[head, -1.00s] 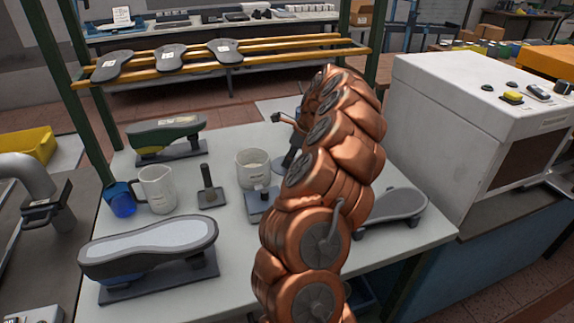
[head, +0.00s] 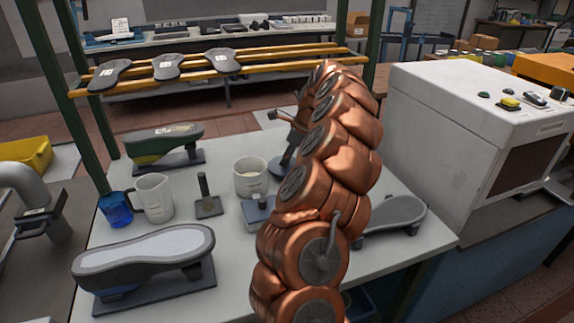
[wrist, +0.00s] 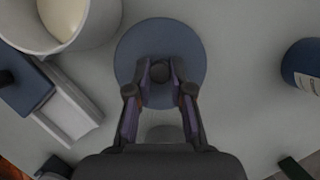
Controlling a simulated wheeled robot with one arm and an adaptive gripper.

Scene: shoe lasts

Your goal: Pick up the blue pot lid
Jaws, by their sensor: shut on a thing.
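The blue pot lid (wrist: 160,38) is a round blue-grey disc with a dark knob at its middle in the wrist view. In the head view the lid (head: 279,166) shows partly, behind my copper-coloured arm. My gripper (wrist: 161,74) is shut on the lid's knob, one finger on each side. I cannot tell whether the lid touches the table or is slightly above it.
A white pot (head: 250,178) stands close left of the lid. A pitcher (head: 154,198), a blue cup (head: 116,209) and a large shoe last (head: 145,252) stand further left on the table (head: 240,285). A white machine (head: 440,130) stands at right.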

